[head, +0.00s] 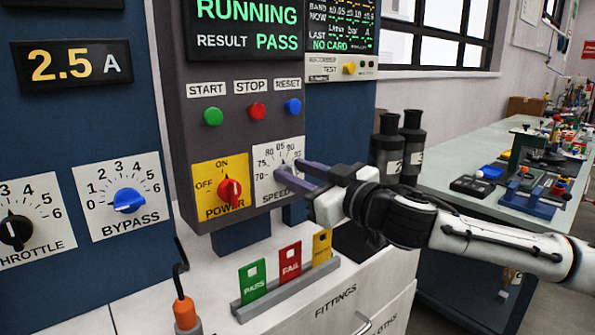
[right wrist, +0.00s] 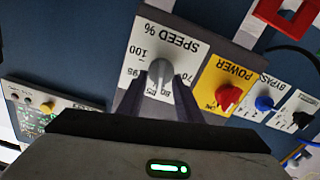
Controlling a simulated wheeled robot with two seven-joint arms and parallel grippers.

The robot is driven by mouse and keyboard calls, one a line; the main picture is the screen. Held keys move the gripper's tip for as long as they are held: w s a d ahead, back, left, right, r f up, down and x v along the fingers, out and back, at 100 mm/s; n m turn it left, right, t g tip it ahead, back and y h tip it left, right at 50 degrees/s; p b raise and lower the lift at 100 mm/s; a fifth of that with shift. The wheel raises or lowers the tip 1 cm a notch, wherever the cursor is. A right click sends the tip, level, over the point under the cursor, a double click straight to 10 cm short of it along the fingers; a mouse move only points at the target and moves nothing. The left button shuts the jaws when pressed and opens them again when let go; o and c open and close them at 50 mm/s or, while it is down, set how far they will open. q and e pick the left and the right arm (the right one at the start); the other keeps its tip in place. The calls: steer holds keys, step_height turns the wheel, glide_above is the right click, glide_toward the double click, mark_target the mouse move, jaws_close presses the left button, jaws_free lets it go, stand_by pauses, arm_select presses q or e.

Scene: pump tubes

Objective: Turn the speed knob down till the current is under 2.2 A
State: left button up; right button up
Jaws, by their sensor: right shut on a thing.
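The current display (head: 73,64) reads 2.5 A in the head view. The SPEED dial plate (head: 265,180) is on the grey panel, right of the POWER switch; its knob is mostly hidden there by my gripper. In the right wrist view the grey speed knob (right wrist: 160,76) stands between the two fingers of my right gripper (right wrist: 158,92). My right gripper (head: 291,176) is shut on the knob in the head view, reaching in from the right. The knob's exact setting is hard to read. My left gripper is not in view.
The red POWER switch (head: 229,191) sits close left of the speed dial, the blue BYPASS knob (head: 128,200) further left. START (head: 213,117), STOP (head: 257,111) and RESET (head: 293,106) buttons are above. PASS (head: 252,282) and FAIL (head: 290,262) cards stand below. Dark cylinders (head: 411,146) stand behind my gripper.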

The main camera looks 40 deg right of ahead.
steer(key=shift+a+n+p, duration=0.15)
steer(key=shift+n+p, duration=0.15)
steer(key=shift+n, duration=1.3)
steer(key=shift+f, duration=0.1)
steer(key=o, duration=1)
